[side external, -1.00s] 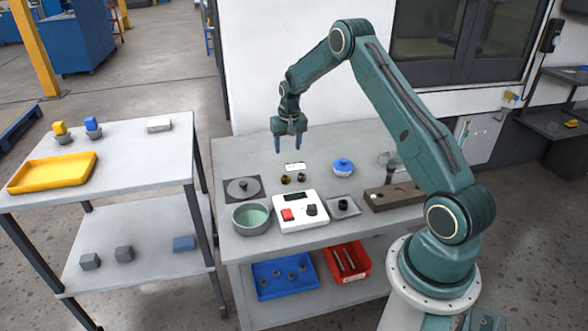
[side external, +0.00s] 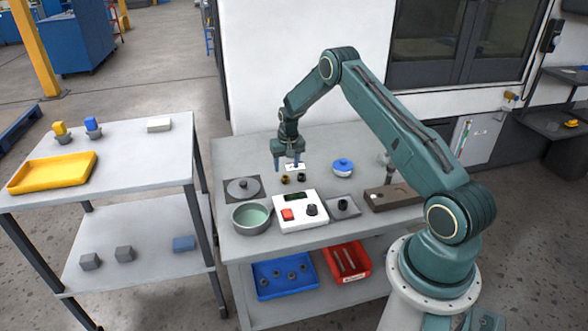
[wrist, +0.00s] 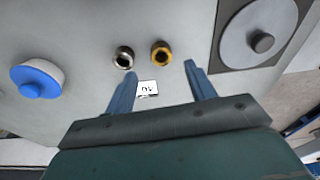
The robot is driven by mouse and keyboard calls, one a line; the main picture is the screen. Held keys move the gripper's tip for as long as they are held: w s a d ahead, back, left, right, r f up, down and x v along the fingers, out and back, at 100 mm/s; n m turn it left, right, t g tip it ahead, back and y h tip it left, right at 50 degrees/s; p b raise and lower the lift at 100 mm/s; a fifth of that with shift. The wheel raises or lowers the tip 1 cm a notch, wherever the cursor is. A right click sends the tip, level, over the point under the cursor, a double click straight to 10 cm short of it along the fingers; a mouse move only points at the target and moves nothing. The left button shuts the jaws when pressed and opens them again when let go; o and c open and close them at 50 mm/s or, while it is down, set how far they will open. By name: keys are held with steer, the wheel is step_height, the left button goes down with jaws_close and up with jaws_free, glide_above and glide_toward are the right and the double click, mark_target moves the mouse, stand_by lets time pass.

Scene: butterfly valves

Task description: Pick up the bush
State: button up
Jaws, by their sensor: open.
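Two small ring-shaped bushes stand on the grey table. One is brass-coloured (side external: 285,179) and the other is dark metal (side external: 301,178). In the wrist view the brass bush (wrist: 161,53) is just beyond the gap between my fingertips, and the steel-grey bush (wrist: 123,57) is near the left fingertip. The task does not say which bush is meant.
A white printed card (wrist: 148,88) lies near the bushes. Around them are a blue-lidded pot (side external: 343,168), a grey disc with a knob (side external: 243,188), a green-lined bowl (side external: 251,218), a white control box (side external: 300,212) and a brown block (side external: 394,196).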

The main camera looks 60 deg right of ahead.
steer(key=shift+f, duration=0.15)
steer(key=shift+w+d+f, duration=0.1)
steer(key=shift+w+f, duration=0.1)
steer(key=shift+f, duration=1)
steer(key=shift+w+d+f, duration=0.1)
steer(key=shift+w+f, duration=0.05)
steer(key=shift+f, duration=1.05)
steer(key=c, duration=1.1)
steer(key=shift+r, duration=0.15)
step_height(320, 180, up, 20)
steer(key=shift+f, duration=0.1)
